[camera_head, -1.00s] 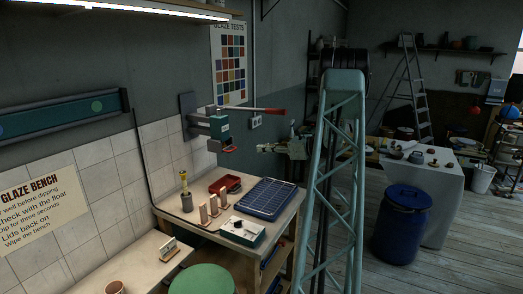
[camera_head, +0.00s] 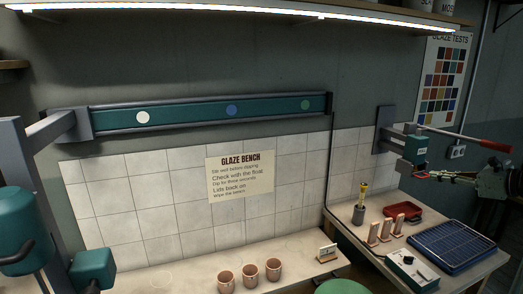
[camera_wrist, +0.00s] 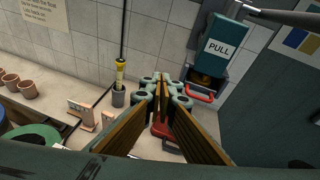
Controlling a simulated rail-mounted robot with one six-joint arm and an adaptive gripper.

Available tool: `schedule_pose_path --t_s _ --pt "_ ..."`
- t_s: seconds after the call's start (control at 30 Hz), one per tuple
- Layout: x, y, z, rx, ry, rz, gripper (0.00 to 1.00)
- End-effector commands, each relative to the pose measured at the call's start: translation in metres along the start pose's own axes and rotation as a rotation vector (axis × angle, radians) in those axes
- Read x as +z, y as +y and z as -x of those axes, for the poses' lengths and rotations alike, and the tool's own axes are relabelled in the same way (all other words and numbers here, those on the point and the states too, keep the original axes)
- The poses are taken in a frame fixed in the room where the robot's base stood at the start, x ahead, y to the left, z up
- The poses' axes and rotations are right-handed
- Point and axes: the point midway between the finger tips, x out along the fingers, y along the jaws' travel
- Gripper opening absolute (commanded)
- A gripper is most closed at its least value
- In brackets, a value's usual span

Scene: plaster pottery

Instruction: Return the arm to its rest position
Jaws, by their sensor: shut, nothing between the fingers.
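In the head view, my gripper (camera_head: 445,176) is at the right, in front of the tiled wall and close beside the red pull handle (camera_head: 421,176) of the teal wall unit (camera_head: 415,147). In the wrist view my gripper (camera_wrist: 162,84) has its two fingers together, with nothing between them. The teal unit marked PULL (camera_wrist: 218,47) is to the upper right of the fingertips there, with its red handle (camera_wrist: 201,97) apart from them. The fingers partly hide a red tray (camera_wrist: 165,133) below. My arm behind the gripper is largely cut off at the right edge of the head view.
The bench below holds a yellow float in a grey cup (camera_head: 359,214), upright test tiles (camera_head: 386,229), a white-topped box (camera_head: 411,267) and a blue grid tray (camera_head: 453,247). Several clay cups (camera_head: 249,272) stand left. A red-tipped lever (camera_head: 490,143) extends above my gripper.

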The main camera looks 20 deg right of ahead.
Motion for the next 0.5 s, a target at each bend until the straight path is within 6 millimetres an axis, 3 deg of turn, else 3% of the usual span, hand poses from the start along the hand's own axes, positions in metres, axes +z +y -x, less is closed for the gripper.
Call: schedule_pose_path --t_s 0.2,0.5 --pt "0.045 0.065 -0.040 0.109 0.055 0.122 0.00" --pt "0.094 0.156 -0.078 0.251 0.120 0.295 0.00"
